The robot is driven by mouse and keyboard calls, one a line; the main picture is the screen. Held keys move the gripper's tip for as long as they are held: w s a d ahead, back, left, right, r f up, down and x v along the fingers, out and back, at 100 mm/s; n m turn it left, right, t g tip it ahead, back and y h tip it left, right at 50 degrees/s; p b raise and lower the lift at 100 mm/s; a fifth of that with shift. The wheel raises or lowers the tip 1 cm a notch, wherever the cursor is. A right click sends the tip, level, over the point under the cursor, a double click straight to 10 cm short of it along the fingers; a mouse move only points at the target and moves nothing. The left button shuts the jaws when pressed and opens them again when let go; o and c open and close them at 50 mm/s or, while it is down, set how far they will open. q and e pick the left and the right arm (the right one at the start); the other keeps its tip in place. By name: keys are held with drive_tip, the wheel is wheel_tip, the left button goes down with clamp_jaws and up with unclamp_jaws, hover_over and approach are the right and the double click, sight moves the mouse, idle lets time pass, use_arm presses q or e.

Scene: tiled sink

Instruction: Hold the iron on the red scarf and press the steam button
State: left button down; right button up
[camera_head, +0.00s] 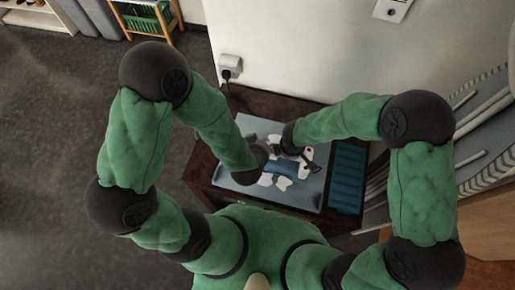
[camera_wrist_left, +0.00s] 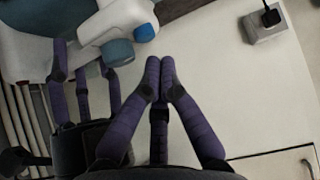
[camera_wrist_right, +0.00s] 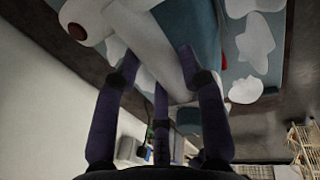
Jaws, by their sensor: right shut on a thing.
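The white and teal iron (camera_wrist_left: 118,20) is at the upper left of the left wrist view, with a blue button (camera_wrist_left: 145,33) at its end. In the right wrist view my right gripper (camera_wrist_right: 158,60) is shut around the iron's white part (camera_wrist_right: 150,45), which has a dark red round spot (camera_wrist_right: 77,31). My left gripper (camera_wrist_left: 160,72) has its fingertips together, empty, to the right of the iron and apart from it. A small red patch (camera_wrist_right: 222,62), perhaps the scarf, shows in the right wrist view; the rest of the scarf is hidden.
The grey-blue ironing surface with white cloud shapes (camera_head: 228,180) lies on a dark brown cabinet (camera_head: 198,175). A teal slatted panel (camera_head: 347,175) is at its right. A wall socket with a plug (camera_head: 230,65) is behind. Open dark floor lies to the left.

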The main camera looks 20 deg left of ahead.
use_arm(q)
drive_tip(key=v, duration=1)
drive_tip(key=shift+r, duration=0.55)
drive_tip(key=shift+w, duration=0.1)
idle(0.3)
